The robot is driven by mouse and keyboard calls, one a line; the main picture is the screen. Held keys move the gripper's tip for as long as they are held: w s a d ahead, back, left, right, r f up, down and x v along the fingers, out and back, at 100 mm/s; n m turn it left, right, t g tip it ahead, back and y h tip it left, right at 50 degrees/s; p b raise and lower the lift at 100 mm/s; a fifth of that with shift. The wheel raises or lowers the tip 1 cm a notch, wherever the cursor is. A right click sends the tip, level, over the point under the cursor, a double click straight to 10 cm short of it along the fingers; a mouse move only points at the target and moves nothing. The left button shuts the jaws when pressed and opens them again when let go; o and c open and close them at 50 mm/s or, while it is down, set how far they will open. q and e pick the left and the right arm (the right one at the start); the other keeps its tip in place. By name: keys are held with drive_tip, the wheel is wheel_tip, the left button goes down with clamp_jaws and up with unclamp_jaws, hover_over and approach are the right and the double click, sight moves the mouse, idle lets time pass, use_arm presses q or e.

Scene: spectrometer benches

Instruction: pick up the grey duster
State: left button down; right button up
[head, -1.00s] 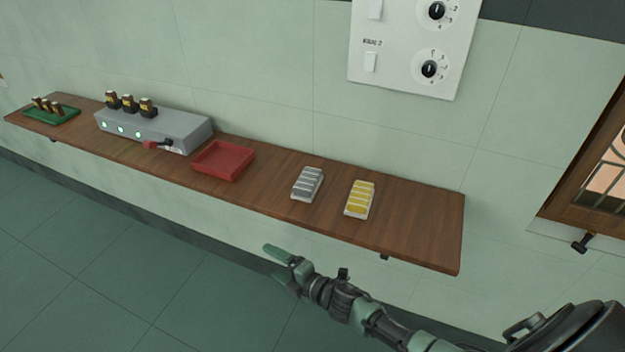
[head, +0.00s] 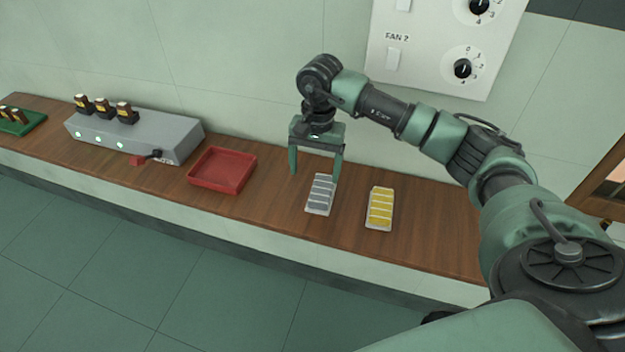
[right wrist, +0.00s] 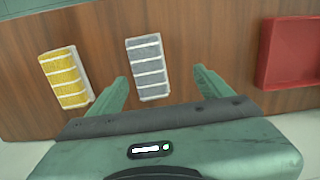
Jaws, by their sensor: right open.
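The grey duster (head: 320,195), a small block with grey and white stripes, lies on the wooden shelf between the red tray and the yellow duster. It also shows in the right wrist view (right wrist: 148,68). My right gripper (head: 315,172) is open and empty, pointing down above the shelf at the back of the grey duster. In the right wrist view the right gripper (right wrist: 160,82) has its fingers apart, and the duster lies ahead of the gap, nearer the left finger. My left gripper is not in view.
A yellow duster (head: 380,208) lies right of the grey one on the shelf (head: 440,240). A red tray (head: 222,170) stands to the left, with a grey instrument box (head: 170,137) and a green tray (head: 30,122) beyond. A panel with knobs (head: 430,55) is on the wall behind.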

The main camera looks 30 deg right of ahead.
sight(322, 188)
drive_tip(key=shift+s+d+f+p, duration=0.3)
drive_tip(key=shift+f+p, duration=0.1)
drive_tip(key=shift+f, duration=0.15)
drive_tip(key=shift+s+d+f+p, duration=0.15)
drive_tip(key=shift+d+f+p, duration=0.2)
drive_tip(key=shift+f, duration=0.2)
wheel_tip(322, 188, down, 4)
drive_tip(key=shift+s+r+p, duration=0.1)
drive_tip(key=shift+s+p, duration=0.05)
drive_tip(key=shift+p, duration=0.95)
drive_tip(key=shift+f, duration=0.55)
drive_tip(key=c, duration=1.5)
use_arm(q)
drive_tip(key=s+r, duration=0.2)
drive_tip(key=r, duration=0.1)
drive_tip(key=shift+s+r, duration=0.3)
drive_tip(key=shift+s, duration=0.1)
